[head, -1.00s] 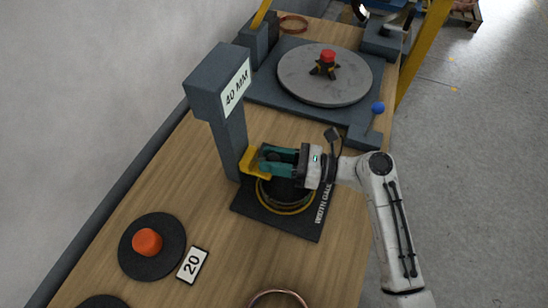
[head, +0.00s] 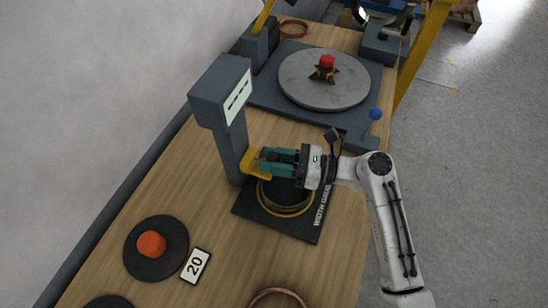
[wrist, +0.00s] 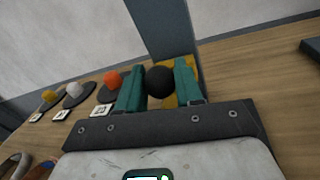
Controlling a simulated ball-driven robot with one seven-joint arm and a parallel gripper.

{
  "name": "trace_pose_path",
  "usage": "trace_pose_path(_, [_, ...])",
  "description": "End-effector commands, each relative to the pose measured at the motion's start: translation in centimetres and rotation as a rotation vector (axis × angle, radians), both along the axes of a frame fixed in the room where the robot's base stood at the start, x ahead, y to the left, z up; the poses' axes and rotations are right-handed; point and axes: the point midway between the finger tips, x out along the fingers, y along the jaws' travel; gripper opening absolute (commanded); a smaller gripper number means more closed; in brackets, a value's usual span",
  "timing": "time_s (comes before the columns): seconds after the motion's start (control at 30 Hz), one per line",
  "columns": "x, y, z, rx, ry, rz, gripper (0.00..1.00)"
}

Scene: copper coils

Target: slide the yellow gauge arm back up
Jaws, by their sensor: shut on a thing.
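The yellow gauge arm (head: 252,160) sticks out from the grey gauge column (head: 232,140), low down, just above the black base plate (head: 300,231) marked as a width gauge. My gripper (head: 268,161) reaches in from the right, its teal fingers shut on the arm's black knob (wrist: 160,82). In the wrist view the knob sits between the fingertips, with the yellow arm behind it. A dark coil with a yellowish ring (head: 288,209) lies on the base plate beneath my gripper. The display (head: 238,97) on the gauge head shows dashes.
An orange weight (head: 151,244) sits on a black disc beside a "20" card (head: 195,265) at the left front. A grey turntable (head: 325,90) with a red-topped clamp stands behind. A copper ring (head: 277,299) lies at the front edge.

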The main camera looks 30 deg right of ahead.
Motion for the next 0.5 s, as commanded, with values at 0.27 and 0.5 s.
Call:
trace_pose_path(0.27, [0.0,-0.1,3.3,0.001,-0.002,-0.001,0.0])
trace_pose_path(0.5, [0.1,0.0,3.3,0.002,-0.007,-0.001,0.0])
